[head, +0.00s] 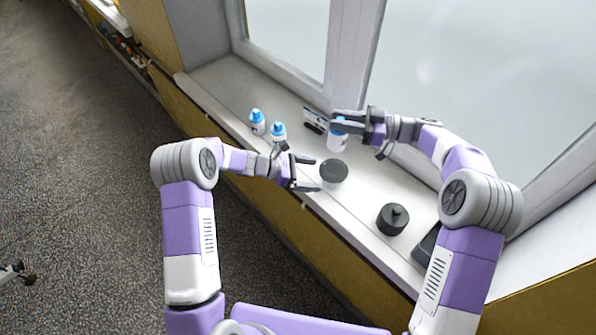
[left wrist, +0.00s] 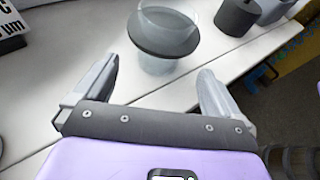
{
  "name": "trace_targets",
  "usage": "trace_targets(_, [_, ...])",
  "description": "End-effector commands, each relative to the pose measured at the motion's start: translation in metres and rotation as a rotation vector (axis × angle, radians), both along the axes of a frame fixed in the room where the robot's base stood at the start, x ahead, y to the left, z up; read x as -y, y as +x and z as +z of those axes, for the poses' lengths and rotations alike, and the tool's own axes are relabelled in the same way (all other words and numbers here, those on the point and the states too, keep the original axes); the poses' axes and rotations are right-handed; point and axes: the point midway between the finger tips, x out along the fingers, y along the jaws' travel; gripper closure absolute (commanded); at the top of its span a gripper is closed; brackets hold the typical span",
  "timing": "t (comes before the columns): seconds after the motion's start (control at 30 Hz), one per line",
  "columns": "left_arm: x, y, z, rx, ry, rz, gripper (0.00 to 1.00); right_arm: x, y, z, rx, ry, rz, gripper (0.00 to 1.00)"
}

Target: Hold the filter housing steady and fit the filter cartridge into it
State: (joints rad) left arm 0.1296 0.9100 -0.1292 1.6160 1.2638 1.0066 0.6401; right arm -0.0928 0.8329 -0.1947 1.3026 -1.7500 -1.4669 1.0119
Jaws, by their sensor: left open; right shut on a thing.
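The filter housing (head: 333,173) is a round vessel with a dark top rim, upright on the white sill. In the left wrist view the housing (left wrist: 164,32) shows a dark ring, a clear part and a paler lower body. My left gripper (head: 310,174) is open, with its fingertips close to the near side of the housing; in its wrist view nothing is clamped between the fingers (left wrist: 158,72). My right gripper (head: 337,122) is shut on the filter cartridge (head: 337,142), white with a blue top. It holds the cartridge roughly upright behind the housing; the clearance below is unclear.
Two similar white pieces with blue tops (head: 257,122) (head: 279,133) stand left on the sill (head: 367,190). A printed card (head: 315,115) stands near the window. A dark knobbed lid (head: 392,218) and a black object (head: 427,244) lie to the right. The sill's front edge is close.

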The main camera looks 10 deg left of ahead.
Motion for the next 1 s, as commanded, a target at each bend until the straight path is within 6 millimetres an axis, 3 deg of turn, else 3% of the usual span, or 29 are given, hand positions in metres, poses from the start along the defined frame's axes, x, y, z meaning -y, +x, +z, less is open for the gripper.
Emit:
trace_targets(0.1, [0.023, 0.005, -0.010, -0.001, 0.001, -0.004, 0.02, 0.000, 0.000, 0.000, 0.000, 0.000, 0.000, 1.00])
trace_targets(0.33, [0.053, 0.015, -0.024, 0.001, 0.002, -0.002, 0.02, 0.000, 0.000, 0.000, 0.000, 0.000, 0.000, 1.00])
trace_targets(0.5, [0.064, 0.018, -0.028, 0.000, 0.002, 0.000, 0.02, 0.000, 0.000, 0.000, 0.000, 0.000, 0.000, 1.00])
trace_targets(0.8, [0.066, 0.019, -0.029, 0.001, 0.002, 0.001, 0.02, 0.000, 0.000, 0.000, 0.000, 0.000, 0.000, 1.00])
trace_targets(0.83, [0.066, 0.019, -0.029, 0.001, 0.002, 0.001, 0.03, 0.000, 0.000, 0.000, 0.000, 0.000, 0.000, 1.00])
trace_targets(1.0, [0.065, 0.019, -0.029, 0.001, 0.002, 0.001, 0.29, 0.000, 0.000, 0.000, 0.000, 0.000, 0.000, 1.00])
